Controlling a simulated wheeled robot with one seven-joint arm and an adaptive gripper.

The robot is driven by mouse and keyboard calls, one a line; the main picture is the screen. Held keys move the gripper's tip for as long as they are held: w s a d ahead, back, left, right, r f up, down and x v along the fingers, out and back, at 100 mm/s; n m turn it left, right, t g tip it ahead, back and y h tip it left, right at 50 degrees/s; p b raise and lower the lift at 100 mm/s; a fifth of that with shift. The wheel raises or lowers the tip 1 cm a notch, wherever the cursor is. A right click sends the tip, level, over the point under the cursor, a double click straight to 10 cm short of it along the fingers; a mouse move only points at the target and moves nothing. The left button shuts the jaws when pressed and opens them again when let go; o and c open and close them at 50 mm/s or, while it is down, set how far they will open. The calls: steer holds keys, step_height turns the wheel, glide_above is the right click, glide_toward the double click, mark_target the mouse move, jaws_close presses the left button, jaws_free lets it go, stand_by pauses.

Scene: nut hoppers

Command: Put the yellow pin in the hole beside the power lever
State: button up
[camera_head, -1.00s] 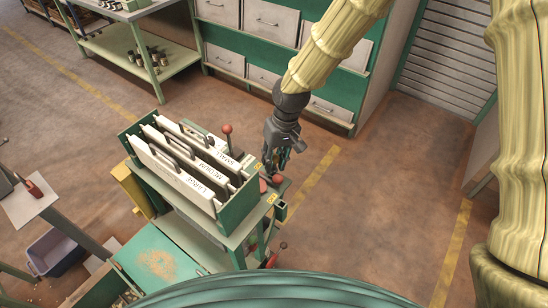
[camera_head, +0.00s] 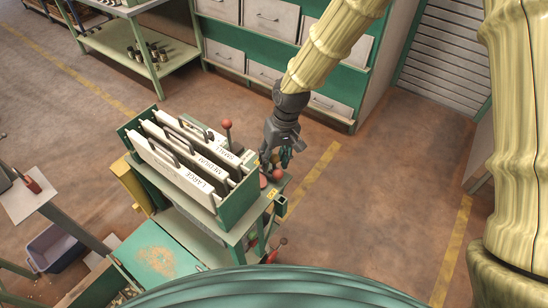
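My gripper (camera_head: 277,160) points down at the right end of the green hopper stand (camera_head: 238,208), just above a small shelf. Its fingers are small and dark, and I cannot tell whether they hold anything. I cannot make out the yellow pin or the hole; the gripper may hide them. A lever with a red ball knob (camera_head: 227,124) stands upright behind the hoppers. Another red knob (camera_head: 277,175) sits by the fingertips, beside a flat reddish button. A third red-tipped lever (camera_head: 283,241) shows lower on the stand. Which one is the power lever is not clear.
Upright white panels marked LARGE (camera_head: 198,184), MEDIUM and SMALL fill the stand's top, left of my gripper. A green-topped table (camera_head: 160,262) is at lower left. Drawers (camera_head: 265,25) stand behind. The floor to the right is clear.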

stand_by(0.3)
step_height(320, 180, up, 12)
steer(key=d, duration=0.2)
steer(key=shift+w, duration=0.4)
steer(key=shift+f, duration=0.1)
step_height(320, 180, up, 9)
steer(key=d+p, duration=0.1)
steer(key=p, duration=0.7)
steer(key=shift+w+d, duration=0.3)
steer(key=shift+d, duration=0.05)
stand_by(0.3)
steer(key=shift+f, duration=0.15)
stand_by(0.5)
